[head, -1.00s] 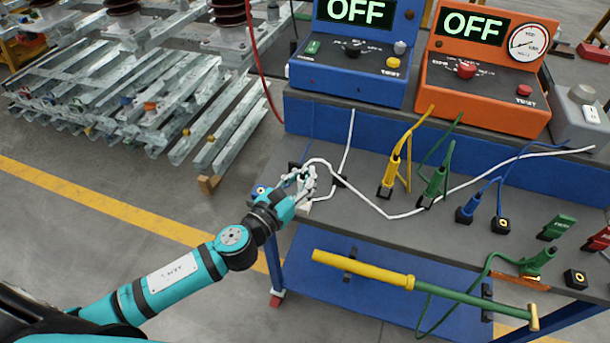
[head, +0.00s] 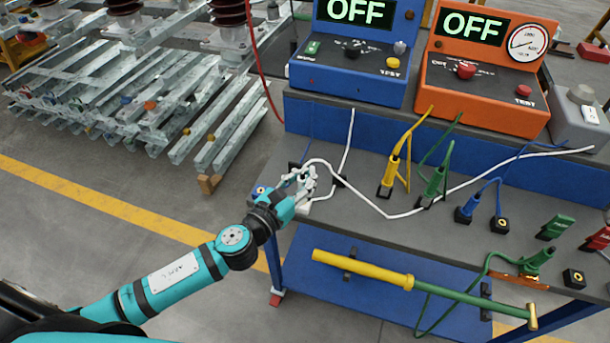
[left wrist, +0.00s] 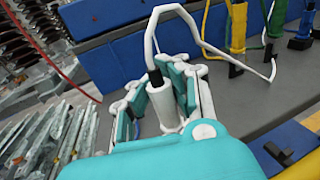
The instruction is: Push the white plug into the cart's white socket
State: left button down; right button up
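My left gripper (head: 306,181) is at the left front edge of the cart's top. In the left wrist view, its fingers (left wrist: 161,92) lie against both sides of the upright white plug (left wrist: 163,104), closed on it. A white cable (left wrist: 150,40) rises from the plug and loops over to the right. In the head view the fingers mostly cover the plug. A small white piece (head: 303,208) shows just below them; I cannot tell whether it is the socket or part of the plug. The plug's lower end is hidden. My right gripper is in neither view.
Yellow (head: 391,172), green (head: 433,186) and blue (head: 469,208) plugs stand to the right on the cart top (head: 370,235). Blue (head: 350,68) and orange (head: 480,90) test boxes reading OFF stand behind. A yellow-green pole (head: 400,279) lies below the front edge.

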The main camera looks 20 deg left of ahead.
pick_arm(q)
jog(key=shift+f+b, duration=1.15)
jog(key=shift+f, duration=0.25)
jog(key=c, duration=1.3)
grip_release()
jog(key=v, duration=1.2)
